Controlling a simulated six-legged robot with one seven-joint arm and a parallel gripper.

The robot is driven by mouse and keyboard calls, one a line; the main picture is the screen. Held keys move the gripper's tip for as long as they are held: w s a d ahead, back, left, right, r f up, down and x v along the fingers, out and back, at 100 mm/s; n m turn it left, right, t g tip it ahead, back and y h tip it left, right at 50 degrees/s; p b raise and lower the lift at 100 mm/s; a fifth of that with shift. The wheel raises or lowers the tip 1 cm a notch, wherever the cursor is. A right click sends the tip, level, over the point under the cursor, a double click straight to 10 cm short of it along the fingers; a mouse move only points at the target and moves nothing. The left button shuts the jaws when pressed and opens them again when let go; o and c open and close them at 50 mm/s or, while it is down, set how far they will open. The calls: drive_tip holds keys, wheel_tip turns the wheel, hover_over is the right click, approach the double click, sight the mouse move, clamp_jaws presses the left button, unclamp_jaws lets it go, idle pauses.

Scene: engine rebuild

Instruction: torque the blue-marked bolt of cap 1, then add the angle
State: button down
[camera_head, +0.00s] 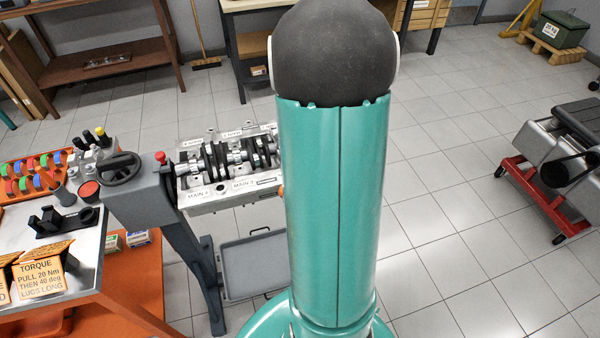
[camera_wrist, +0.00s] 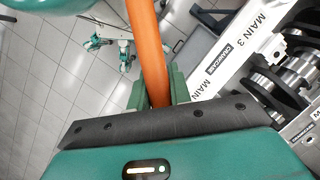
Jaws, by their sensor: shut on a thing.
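My gripper (camera_wrist: 158,82) is shut on an orange tool handle (camera_wrist: 150,45), whose far end runs out of the top of the wrist view. In the head view my teal arm hides the gripper. The engine block (camera_head: 232,203) is held on a grey stand, with a crankshaft (camera_head: 235,158) and labels MAIN 4 and MAIN 3 on its near edge. The block (camera_wrist: 245,45) also shows at the right of the wrist view, apart from my gripper. Cap 1 and its blue-marked bolt cannot be made out.
A handwheel (camera_head: 120,168) is on the grey stand (camera_head: 150,205). A grey tray (camera_head: 255,266) lies below the block. A red-framed machine (camera_head: 540,195) stands right; tiled floor between is clear.

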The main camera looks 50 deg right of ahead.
drive_tip(key=shift+w, duration=0.15)
drive_tip(key=shift+w+a+m, duration=0.15)
drive_tip(key=shift+w+m, duration=0.45)
drive_tip(key=shift+w, duration=0.15)
drive_tip(key=shift+w+a+m+t, duration=0.2)
drive_tip(key=shift+w+m+t, duration=0.2)
drive_tip(key=shift+w+m, duration=0.45)
idle(2.3)
drive_tip(key=shift+w+m+t, duration=0.4)
drive_tip(key=shift+w+m, duration=0.35)
drive_tip(key=shift+w, duration=0.8)
idle(2.4)
